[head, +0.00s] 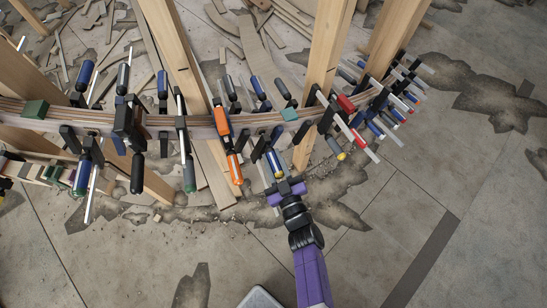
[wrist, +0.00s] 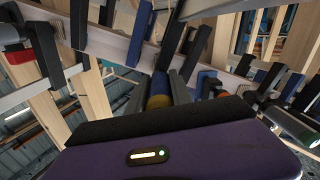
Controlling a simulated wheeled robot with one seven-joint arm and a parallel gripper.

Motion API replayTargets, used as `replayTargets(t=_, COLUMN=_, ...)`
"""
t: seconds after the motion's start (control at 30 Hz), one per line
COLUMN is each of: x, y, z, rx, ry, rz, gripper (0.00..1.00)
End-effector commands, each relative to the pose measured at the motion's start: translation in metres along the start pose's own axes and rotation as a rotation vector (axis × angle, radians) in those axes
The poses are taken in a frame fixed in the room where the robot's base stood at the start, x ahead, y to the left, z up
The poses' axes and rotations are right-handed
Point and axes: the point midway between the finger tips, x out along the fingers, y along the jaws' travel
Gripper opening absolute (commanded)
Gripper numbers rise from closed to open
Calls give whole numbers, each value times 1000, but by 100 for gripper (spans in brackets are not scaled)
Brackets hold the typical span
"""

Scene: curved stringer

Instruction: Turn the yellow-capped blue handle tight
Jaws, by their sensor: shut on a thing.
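The blue handle (wrist: 158,88) with a yellow end (wrist: 157,102) sits between the fingers of my gripper (wrist: 166,92) in the wrist view. My gripper is shut on it, and the purple gripper body hides its near end. In the head view my gripper (head: 283,184) is at the lower end of this blue handle (head: 273,162), which hangs below the curved wooden stringer (head: 190,121). Its clamp bar runs up to the stringer.
Several clamps line the stringer on both sides, including an orange one (head: 226,136) close to the left. Wooden posts (head: 326,75) stand among them. A dense row of clamps (head: 385,105) is at the right. The floor in front is mostly clear.

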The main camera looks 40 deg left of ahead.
Motion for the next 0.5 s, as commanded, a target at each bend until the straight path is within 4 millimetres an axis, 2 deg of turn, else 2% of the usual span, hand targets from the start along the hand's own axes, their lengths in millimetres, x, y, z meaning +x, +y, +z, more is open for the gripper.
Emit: replayTargets(t=0.5, x=-2, y=-1, z=3, rx=69, ry=-6, rz=1, gripper=0)
